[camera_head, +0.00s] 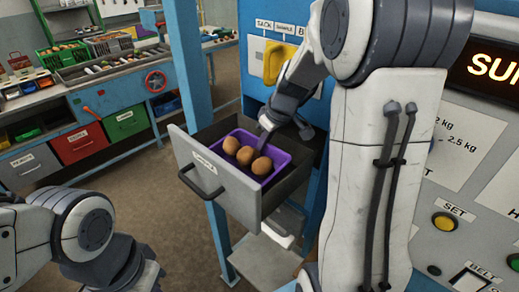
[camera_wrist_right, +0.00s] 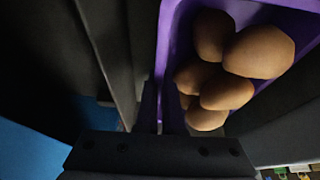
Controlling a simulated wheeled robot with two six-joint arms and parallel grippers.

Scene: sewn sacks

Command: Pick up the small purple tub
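The small purple tub (camera_head: 278,160) sits in the pulled-out grey drawer (camera_head: 226,182) in the head view. It holds several brown potatoes (camera_head: 246,155). My right gripper (camera_head: 266,133) reaches down into the drawer at the tub's back rim. In the right wrist view the tub's purple wall (camera_wrist_right: 178,45) runs right up to the dark gripper (camera_wrist_right: 158,125). I cannot tell whether the fingers are closed on that wall. My left arm shows at the lower left, but its fingertips are out of view.
The drawer's handle (camera_head: 200,185) faces the room, and the drawer walls stand close around the tub. A blue post (camera_head: 188,70) rises behind the drawer. A control panel with a yellow button (camera_head: 445,222) is at the right. Open floor lies to the left.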

